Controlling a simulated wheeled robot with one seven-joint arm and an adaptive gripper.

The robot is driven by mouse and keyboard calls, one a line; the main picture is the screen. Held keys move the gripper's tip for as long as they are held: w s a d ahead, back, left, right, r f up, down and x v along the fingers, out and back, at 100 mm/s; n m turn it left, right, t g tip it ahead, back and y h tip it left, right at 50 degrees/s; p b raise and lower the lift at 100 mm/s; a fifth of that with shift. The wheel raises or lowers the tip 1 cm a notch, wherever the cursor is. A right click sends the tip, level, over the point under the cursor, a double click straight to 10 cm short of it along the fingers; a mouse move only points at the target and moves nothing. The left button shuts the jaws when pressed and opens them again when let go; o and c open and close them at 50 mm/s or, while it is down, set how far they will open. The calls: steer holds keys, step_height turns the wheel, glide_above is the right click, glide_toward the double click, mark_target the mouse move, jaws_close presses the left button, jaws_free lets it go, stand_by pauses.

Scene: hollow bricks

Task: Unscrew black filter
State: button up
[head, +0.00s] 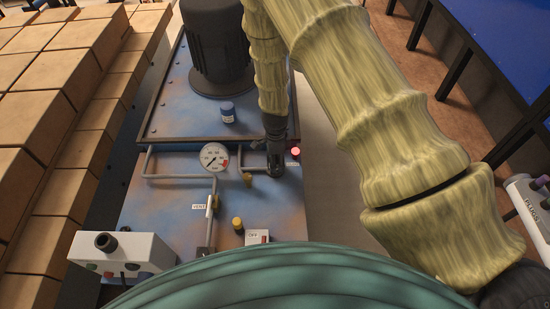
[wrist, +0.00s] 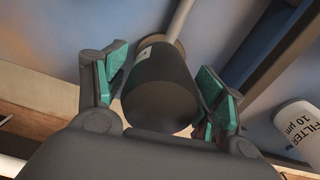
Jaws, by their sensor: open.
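The black filter (wrist: 160,88) is a dark cylinder in the middle of the wrist view, with a light pipe running from its far end and a small pale label on its side. My gripper (wrist: 165,92) is open, with its green-padded fingers on either side of the filter. The right pads are very close to the filter; I cannot tell whether they touch. In the head view my gripper (head: 275,148) is at the pipework on the blue panel (head: 180,190), and the filter is hard to tell apart from it there.
A pressure gauge (head: 214,157), a red light (head: 295,151), a yellow knob (head: 237,224) and a dark motor (head: 216,45) are near. Stacked bricks (head: 60,90) line the left.

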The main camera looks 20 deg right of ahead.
steer(key=shift+m+p, duration=1.4)
steer(key=shift+m, duration=1.9)
steer(key=shift+c, duration=0.3)
steer(key=c, duration=1)
steer(key=shift+o, duration=0.2)
steer(key=shift+n, duration=1.4)
steer(key=shift+n, duration=1.5)
